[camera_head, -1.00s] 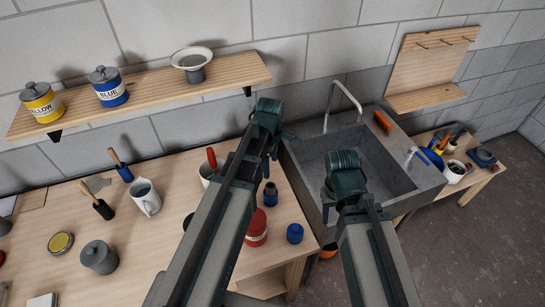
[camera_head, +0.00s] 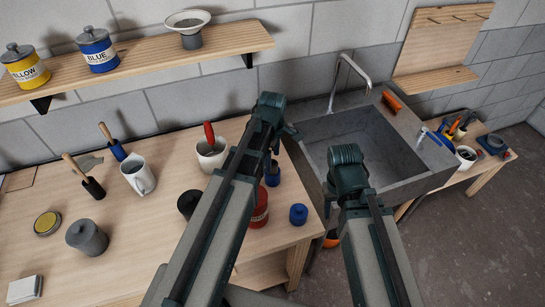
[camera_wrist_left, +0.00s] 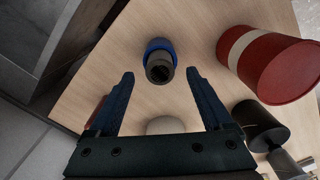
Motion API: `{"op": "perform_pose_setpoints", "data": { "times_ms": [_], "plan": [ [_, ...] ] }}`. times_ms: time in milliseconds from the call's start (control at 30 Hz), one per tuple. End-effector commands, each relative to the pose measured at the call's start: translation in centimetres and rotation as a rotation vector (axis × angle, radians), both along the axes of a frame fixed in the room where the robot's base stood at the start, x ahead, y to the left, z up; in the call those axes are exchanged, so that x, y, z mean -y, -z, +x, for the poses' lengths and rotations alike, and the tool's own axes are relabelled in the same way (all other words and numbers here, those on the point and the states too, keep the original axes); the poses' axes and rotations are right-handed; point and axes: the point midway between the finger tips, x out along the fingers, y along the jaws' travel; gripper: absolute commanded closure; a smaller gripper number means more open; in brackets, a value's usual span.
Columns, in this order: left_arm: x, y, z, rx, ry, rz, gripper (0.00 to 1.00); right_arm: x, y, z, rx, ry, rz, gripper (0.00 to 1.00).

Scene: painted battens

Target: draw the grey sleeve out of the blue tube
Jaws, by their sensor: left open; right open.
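I see no contact, and the gap in depth is unclear. My right gripper (camera_head: 328,198) is open and empty in front of the sink.
A white mug with a red-handled tool (camera_head: 211,154) and a dark jar (camera_head: 188,204) stand left of my left arm. The sink (camera_head: 375,150) lies right.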

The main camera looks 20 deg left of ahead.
Motion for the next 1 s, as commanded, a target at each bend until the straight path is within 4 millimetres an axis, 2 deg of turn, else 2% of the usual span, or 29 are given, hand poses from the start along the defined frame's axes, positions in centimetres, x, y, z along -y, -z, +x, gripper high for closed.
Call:
{"op": "perform_pose_setpoints", "data": {
  "times_ms": [33,233,633,667,1000],
  "plan": [
    [0.0,1.5,0.0,0.0,0.0,0.0,0.16,0.0,1.5,0.0,0.0,-0.001,0.0,0.5],
    [0.0,3.7,0.0,0.0,0.0,0.0,0.16,0.0,3.7,0.0,0.0,0.0,0.0,0.5],
    [0.0,4.1,0.0,0.0,0.0,0.0,0.16,0.0,4.1,0.0,0.0,0.0,0.0,0.5],
    [0.0,4.1,0.0,0.0,0.0,0.0,0.2,0.0,4.1,0.0,0.0,0.0,0.0,0.5],
    [0.0,4.1,0.0,0.0,0.0,0.0,0.81,0.0,4.1,0.0,0.0,0.0,0.0,0.5]
  ]
}}
